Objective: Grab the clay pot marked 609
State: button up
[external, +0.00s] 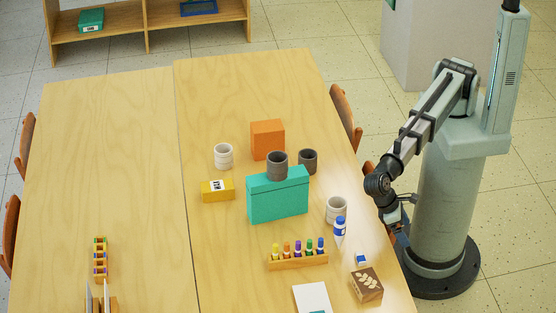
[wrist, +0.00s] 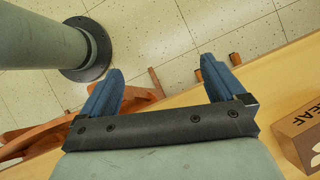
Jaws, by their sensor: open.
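Several clay pots stand in the external view, and no 609 mark is readable on any. A pale pot (external: 223,157) is at the left. A dark grey pot (external: 277,166) is on top of a teal box (external: 278,199). Another dark pot (external: 308,161) stands behind that box to the right. A second pale pot (external: 336,209) is near the right table edge. My gripper (wrist: 161,70) is open and empty in the wrist view, over the table edge and floor. In the external view my arm's end is right of the table, apart from all pots. No pot shows in the wrist view.
An orange box (external: 267,139), yellow box (external: 217,191), marker rack (external: 297,261), blue-capped bottle (external: 339,231) and brown patterned box (external: 367,286) stand on the table (external: 140,180). Chairs line its sides. The left table half is mostly clear.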

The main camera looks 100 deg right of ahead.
jog(key=w+d+r+m+t, duration=0.1)
jog(key=w+d+r, duration=0.25)
jog(key=d, duration=0.45)
jog(key=w+d+r, duration=0.3)
jog(key=d+r, duration=0.2)
jog(key=d, duration=0.2)
notch_tip(320, 180, up, 2)
jog(key=m+t+h, duration=0.3)
jog(key=m+t, duration=0.3)
jog(key=m, duration=0.3)
send_over(307, 162)
jog(key=s+d, duration=0.1)
jog(key=s, duration=0.1)
jog(key=f, duration=0.5)
jog(key=d+f, duration=0.1)
jog(key=f, duration=0.2)
jog(key=shift+w, duration=0.1)
jog(key=shift+w+d+f, duration=0.15)
jog(key=shift+f, duration=0.45)
jog(key=shift+w+d+f, duration=0.15)
jog(key=shift+d+f, duration=0.05)
jog(key=shift+f, duration=0.4)
jog(key=shift+w+d+f, duration=0.15)
jog(key=shift+f, duration=0.45)
jog(key=shift+d+f, duration=0.1)
jog(key=shift+f, duration=0.6)
jog(key=c, duration=1.2)
